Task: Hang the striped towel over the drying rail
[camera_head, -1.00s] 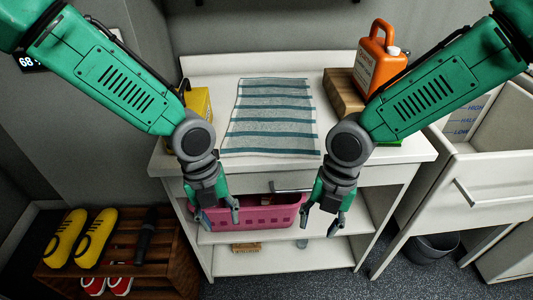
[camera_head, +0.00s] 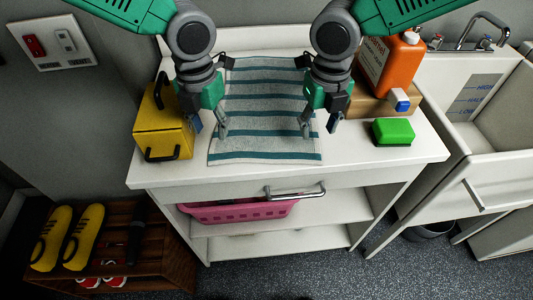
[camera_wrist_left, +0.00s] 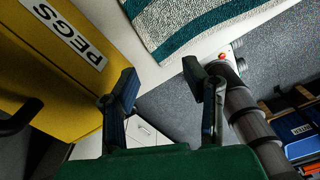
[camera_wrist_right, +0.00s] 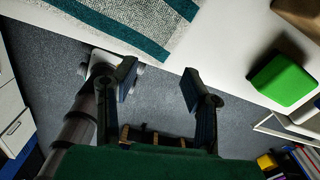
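The striped towel (camera_head: 262,145), grey-white with teal bands, lies flat on the white countertop (camera_head: 380,172). Its near edge is close to the counter's front edge. My left gripper (camera_head: 209,123) is open above the towel's left edge, beside the yellow box. My right gripper (camera_head: 319,123) is open above the towel's right edge. Both are empty; the towel also shows ahead of the fingers in the left wrist view (camera_wrist_left: 185,25) and right wrist view (camera_wrist_right: 140,25). A chrome bar (camera_head: 295,194) is on the counter's front; I cannot tell whether it is the drying rail.
A yellow PEGS box (camera_head: 165,132) stands left of the towel. On the right are a green block (camera_head: 393,131), an orange jug (camera_head: 391,65) on a wooden block, and a sink (camera_head: 500,110). A pink basket (camera_head: 240,210) sits on the shelf below.

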